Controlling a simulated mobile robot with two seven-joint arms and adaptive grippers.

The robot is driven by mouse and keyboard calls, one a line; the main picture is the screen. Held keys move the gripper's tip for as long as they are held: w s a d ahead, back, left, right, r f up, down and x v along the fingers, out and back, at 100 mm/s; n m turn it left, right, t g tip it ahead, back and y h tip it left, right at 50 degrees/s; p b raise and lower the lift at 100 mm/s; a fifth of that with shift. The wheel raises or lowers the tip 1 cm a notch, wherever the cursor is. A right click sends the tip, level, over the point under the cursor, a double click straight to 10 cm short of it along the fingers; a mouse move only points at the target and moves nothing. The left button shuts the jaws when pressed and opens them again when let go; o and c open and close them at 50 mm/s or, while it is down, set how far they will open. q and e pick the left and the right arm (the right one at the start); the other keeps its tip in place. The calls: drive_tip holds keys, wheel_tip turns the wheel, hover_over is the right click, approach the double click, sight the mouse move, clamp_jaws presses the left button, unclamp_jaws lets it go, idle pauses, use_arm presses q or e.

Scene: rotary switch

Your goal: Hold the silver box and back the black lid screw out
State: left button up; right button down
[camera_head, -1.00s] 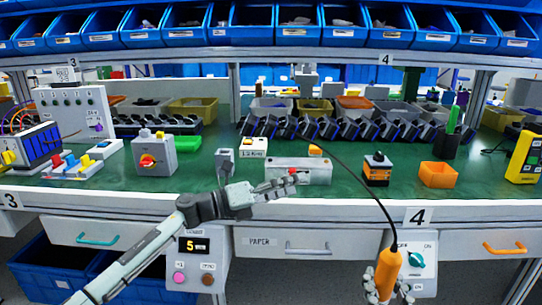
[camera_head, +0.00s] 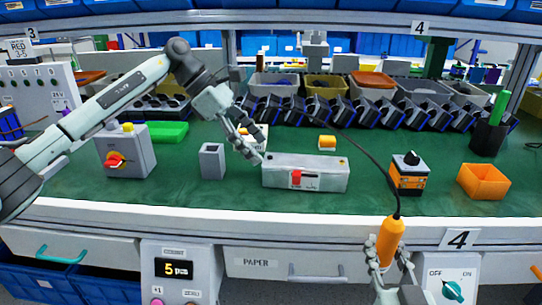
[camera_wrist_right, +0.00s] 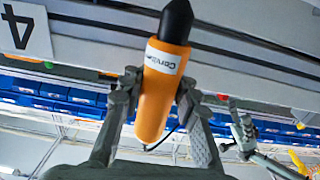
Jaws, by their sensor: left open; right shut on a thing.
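The silver box (camera_head: 322,181) sits on the green bench top, with a red latch-like part (camera_head: 296,178) on its front. Small dark spots show at the ends of its lid; the black lid screw (camera_head: 341,161) seems to be the one at the right end, too small to be sure. My left gripper (camera_head: 261,150) is open, pointing down at the box's left end; whether it touches cannot be told. My right gripper (camera_head: 388,262) is shut on an orange electric screwdriver (camera_head: 391,241) in front of the bench edge. The right wrist view shows the screwdriver (camera_wrist_right: 161,88) between the fingers (camera_wrist_right: 160,90).
A grey open holder (camera_head: 212,162) and a box with a red knob (camera_head: 133,151) stand left of the silver box. An orange-black block (camera_head: 409,176) and an orange bin (camera_head: 483,182) stand right. The screwdriver's black cable (camera_head: 372,158) runs up behind the box.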

sight(271, 162)
use_arm(q)
drive_tip(key=shift+s+b+x, duration=0.2)
drive_tip(key=shift+b+x, duration=1.4)
drive_tip(key=shift+x, duration=2.1)
use_arm(e)
drive_tip(key=shift+s+f, duration=0.1)
drive_tip(key=shift+f, duration=1.35)
use_arm(q)
drive_tip(key=shift+a+f, duration=0.15)
drive_tip(key=shift+a, duration=0.05)
drive_tip(key=o, duration=0.4)
drive_tip(key=shift+w+a, duration=0.1)
drive_tip(key=c, duration=1.2)
drive_tip(key=shift+r, duration=0.25)
